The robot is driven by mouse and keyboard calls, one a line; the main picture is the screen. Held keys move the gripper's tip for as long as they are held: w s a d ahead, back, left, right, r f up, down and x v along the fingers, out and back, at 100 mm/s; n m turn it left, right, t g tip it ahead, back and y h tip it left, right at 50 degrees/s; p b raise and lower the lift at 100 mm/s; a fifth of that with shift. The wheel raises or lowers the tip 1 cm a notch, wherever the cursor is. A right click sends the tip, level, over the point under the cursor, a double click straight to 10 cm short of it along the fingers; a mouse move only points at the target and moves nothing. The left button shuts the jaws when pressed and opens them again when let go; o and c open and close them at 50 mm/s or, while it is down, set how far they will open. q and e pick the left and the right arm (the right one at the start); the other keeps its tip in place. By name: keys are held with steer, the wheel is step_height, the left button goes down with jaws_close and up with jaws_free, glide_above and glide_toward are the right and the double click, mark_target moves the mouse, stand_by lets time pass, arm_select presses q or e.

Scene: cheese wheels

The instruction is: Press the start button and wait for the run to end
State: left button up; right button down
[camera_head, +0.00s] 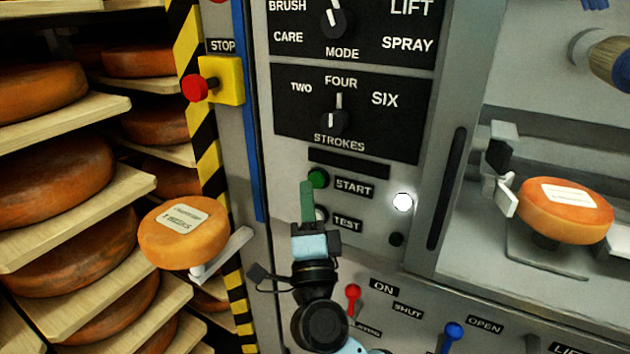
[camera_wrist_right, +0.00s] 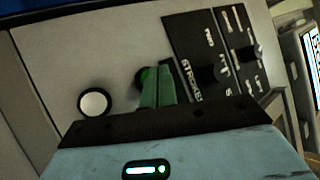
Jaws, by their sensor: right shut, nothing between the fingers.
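The green start button (camera_head: 318,178) is on the grey machine panel beside the START label; it also shows in the right wrist view (camera_wrist_right: 143,77), partly hidden behind my fingers. My right gripper (camera_head: 307,190) is shut and empty, its green fingertips at the button's lower left in the head view. In the right wrist view the fingertips (camera_wrist_right: 158,72) overlap the button; I cannot tell whether they touch it. The white test button (camera_head: 321,213) is just below, partly covered by the gripper. A round lamp (camera_head: 402,202) right of the labels glows white. My left gripper is not in view.
A red stop button (camera_head: 195,88) on a yellow box is at upper left. The strokes knob (camera_head: 334,122) points to FOUR. One cheese wheel (camera_head: 565,212) sits inside the machine; another (camera_head: 183,232) is on a bracket by the shelves. Red (camera_head: 353,293) and blue (camera_head: 453,332) levers stand below.

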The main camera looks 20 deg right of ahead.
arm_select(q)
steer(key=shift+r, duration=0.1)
arm_select(e)
steer(key=shift+d, duration=0.1)
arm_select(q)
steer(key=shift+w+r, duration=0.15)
arm_select(e)
steer(key=shift+w+d, duration=0.2)
steer(key=shift+w, duration=0.05)
